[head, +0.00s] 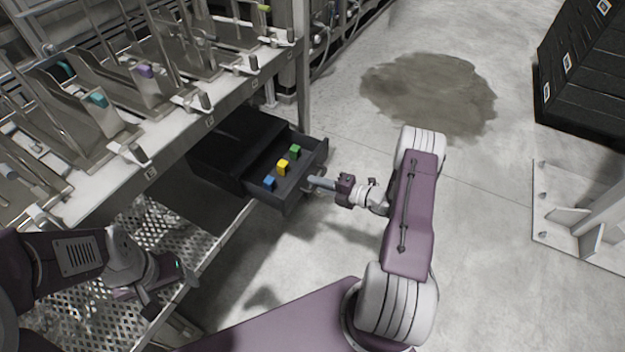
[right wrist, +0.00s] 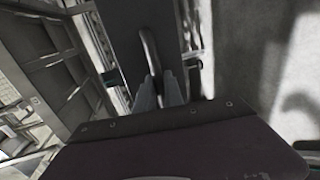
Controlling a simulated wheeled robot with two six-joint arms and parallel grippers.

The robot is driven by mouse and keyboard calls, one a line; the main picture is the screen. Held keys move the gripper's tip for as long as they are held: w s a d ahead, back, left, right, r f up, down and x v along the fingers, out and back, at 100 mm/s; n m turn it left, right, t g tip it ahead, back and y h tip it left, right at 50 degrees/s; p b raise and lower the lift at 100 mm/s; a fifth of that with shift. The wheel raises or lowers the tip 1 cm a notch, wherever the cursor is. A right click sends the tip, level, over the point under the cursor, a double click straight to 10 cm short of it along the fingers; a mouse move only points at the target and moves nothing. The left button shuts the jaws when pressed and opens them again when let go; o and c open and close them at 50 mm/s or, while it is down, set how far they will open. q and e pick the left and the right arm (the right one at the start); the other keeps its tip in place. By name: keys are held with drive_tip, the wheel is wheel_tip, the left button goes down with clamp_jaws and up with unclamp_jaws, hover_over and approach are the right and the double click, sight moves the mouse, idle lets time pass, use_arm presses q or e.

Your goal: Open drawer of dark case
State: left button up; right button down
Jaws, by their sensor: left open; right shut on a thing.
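The dark case (head: 231,131) sits on the lower shelf of the metal rack. Its drawer (head: 287,202) is pulled out and holds a blue, a yellow (head: 282,167) and a green block (head: 295,151). My right gripper (head: 312,182) is at the drawer's front, shut on the handle. In the right wrist view the curved handle (right wrist: 149,47) runs down between the two fingers (right wrist: 158,90) in front of the dark drawer face. My left gripper (head: 190,282) is open and empty over the perforated lower shelf, well away from the case; its fingertips are hard to make out.
The rack's upper shelf (head: 172,119) holds metal holders with teal and purple parts, above the case. Black stacked crates (head: 585,75) stand at the far right, near a pale metal base (head: 590,215). The floor right of the drawer is clear, with a dark stain (head: 430,90).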

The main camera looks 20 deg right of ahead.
drive_tip(key=c, duration=1.7)
unclamp_jaws()
drive_tip(key=shift+s+d+r, duration=0.15)
drive_tip(key=shift+s+d, duration=0.05)
drive_tip(key=shift+d, duration=0.05)
drive_tip(key=p+v, duration=0.3)
drive_tip(key=v, duration=0.5)
drive_tip(key=shift+s+d, duration=0.1)
drive_tip(key=shift+s, duration=0.15)
drive_tip(key=shift+s, duration=0.1)
